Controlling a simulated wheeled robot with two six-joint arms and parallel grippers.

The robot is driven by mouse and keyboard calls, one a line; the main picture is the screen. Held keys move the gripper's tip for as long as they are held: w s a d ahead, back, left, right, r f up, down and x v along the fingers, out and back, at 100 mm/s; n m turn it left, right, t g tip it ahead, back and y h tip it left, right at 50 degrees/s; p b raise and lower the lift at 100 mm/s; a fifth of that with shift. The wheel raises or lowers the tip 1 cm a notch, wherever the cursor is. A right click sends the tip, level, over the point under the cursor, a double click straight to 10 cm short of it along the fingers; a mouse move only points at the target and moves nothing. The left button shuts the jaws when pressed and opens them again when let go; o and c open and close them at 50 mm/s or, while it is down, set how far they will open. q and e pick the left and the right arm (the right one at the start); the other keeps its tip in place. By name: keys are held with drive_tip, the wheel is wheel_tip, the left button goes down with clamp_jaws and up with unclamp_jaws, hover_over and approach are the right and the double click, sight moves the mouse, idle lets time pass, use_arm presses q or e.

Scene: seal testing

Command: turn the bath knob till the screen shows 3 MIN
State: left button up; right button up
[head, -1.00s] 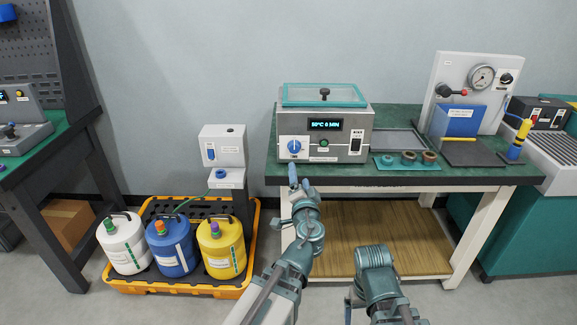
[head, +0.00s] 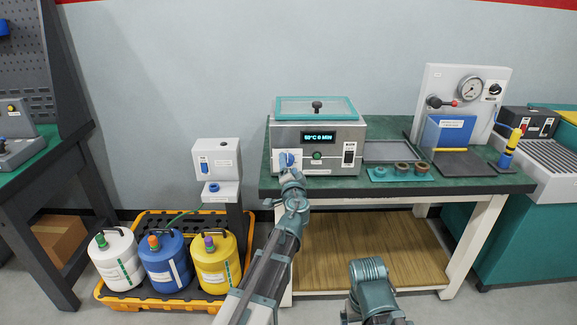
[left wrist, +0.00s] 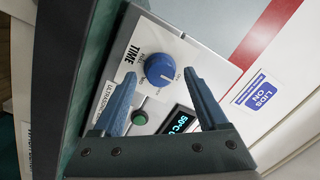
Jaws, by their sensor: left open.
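The bath (head: 335,133) is a grey box with a teal-rimmed lid on the green bench. Its screen (head: 319,137) seems to read 50°C 0 MIN. The blue knob (head: 284,160) is on the left of its front and is partly hidden by my left gripper (head: 287,163). In the left wrist view the blue knob (left wrist: 160,70) has a white pointer line and the word TIME beside it. My left gripper (left wrist: 155,92) is open, its blue fingers on either side in front of the knob, with nothing held. The right gripper is not clearly visible; my right arm shows at the lower edge.
A green button (head: 317,155) and a black switch (head: 349,154) sit right of the knob. A tray (head: 393,150) and a teal holder with several small rings (head: 378,174) lie to the right. A gauge stand (head: 463,85) is farther right. Jugs stand in a yellow spill tray (head: 145,293).

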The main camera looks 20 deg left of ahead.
use_arm(q)
drive_tip(key=shift+w+a, duration=0.15)
drive_tip(key=shift+w, duration=0.25)
clamp_jaws()
idle(0.4)
drive_tip(key=m+b, duration=0.1)
drive_tip(key=m, duration=0.4)
drive_tip(key=shift+f+m, duration=0.1)
drive_tip(key=shift+m, duration=0.3)
drive_tip(key=m, duration=0.3)
drive_tip(key=m+t, duration=0.1)
drive_tip(key=m, duration=0.2)
drive_tip(key=shift+s+h+b, duration=0.1)
drive_tip(key=shift+h+b, duration=0.2)
drive_tip(key=shift+b, duration=0.05)
drive_tip(key=shift+m, duration=0.3)
